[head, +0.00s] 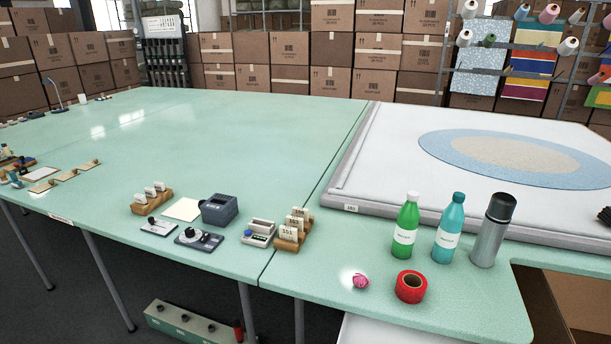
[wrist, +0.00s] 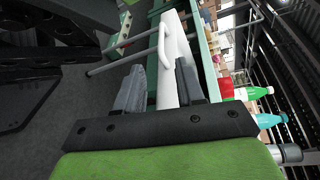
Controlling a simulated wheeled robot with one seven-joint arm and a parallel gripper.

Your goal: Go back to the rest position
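My gripper (wrist: 160,65) shows only in the wrist view. Its two grey fingers stand apart with a clear gap between them, and nothing is held. A white panel with a handle (wrist: 172,45) lies beyond the fingers, apart from them as far as I can tell. The wrist view is turned sideways, with the table edge and bottles at its right. No part of my arm shows in the head view.
The green table (head: 230,130) holds a green bottle (head: 406,228), teal bottle (head: 449,230), grey flask (head: 493,232), red tape roll (head: 410,287) and pink ball (head: 361,281) near its front. Card holders (head: 291,236) and small devices stand left. A white framed bed (head: 390,160) lies right.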

